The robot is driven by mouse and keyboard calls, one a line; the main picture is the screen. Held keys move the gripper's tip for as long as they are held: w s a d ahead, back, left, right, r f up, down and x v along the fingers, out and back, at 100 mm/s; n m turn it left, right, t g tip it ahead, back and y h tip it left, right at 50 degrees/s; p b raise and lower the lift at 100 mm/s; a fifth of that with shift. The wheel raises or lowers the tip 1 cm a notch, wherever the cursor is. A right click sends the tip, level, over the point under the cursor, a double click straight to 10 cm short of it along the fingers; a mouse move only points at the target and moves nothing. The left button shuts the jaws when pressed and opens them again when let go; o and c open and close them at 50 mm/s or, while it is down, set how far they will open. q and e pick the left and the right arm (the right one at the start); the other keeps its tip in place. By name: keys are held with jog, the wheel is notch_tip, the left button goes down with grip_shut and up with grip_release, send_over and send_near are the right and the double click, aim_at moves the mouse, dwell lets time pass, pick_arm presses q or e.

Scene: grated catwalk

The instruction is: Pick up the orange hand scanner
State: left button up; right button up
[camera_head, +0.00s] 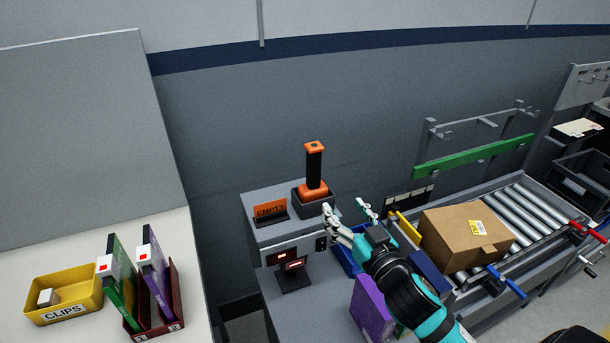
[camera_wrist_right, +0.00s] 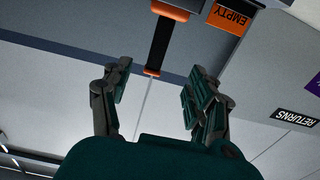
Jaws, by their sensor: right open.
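The orange hand scanner (camera_head: 314,172) stands upright in a dark cradle on a grey cabinet top, with a black grip and orange ends. In the right wrist view the scanner (camera_wrist_right: 161,40) shows at the top, its black grip running down to an orange end. My right gripper (camera_head: 347,213) is open and empty, to the right of the scanner and a little lower in the head view. In the wrist view its fingers (camera_wrist_right: 158,85) stand apart, with the scanner's orange end near the gap between them. It is not clear whether they touch it. My left gripper is not in view.
An orange EMPTY sign (camera_head: 270,210) stands beside the cradle. A small device with red lights (camera_head: 292,272) is in front. A cardboard box (camera_head: 462,238) sits on the roller conveyor at right. A yellow CLIPS bin (camera_head: 64,294) and folders are on the left table.

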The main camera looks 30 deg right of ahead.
jog(key=p, duration=0.3)
send_near(316, 170)
jog(key=w, duration=0.5)
jog(key=shift+w+d+f, duration=0.1)
jog(key=shift+w+d, duration=0.1)
jog(key=shift+w, duration=0.55)
jog(key=shift+w+p, duration=0.35)
jog(key=shift+p, duration=0.1)
jog(key=w+p, duration=0.1)
jog(key=w, duration=0.2)
jog(key=shift+w+d, duration=0.15)
jog(key=shift+w, duration=0.2)
jog(key=shift+w+f, duration=0.1)
jog(key=shift+w, duration=0.25)
jog(key=shift+s, duration=0.1)
jog(key=shift+c, duration=1.2)
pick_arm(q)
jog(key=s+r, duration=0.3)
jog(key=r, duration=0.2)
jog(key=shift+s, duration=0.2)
pick_arm(e)
grip_shut()
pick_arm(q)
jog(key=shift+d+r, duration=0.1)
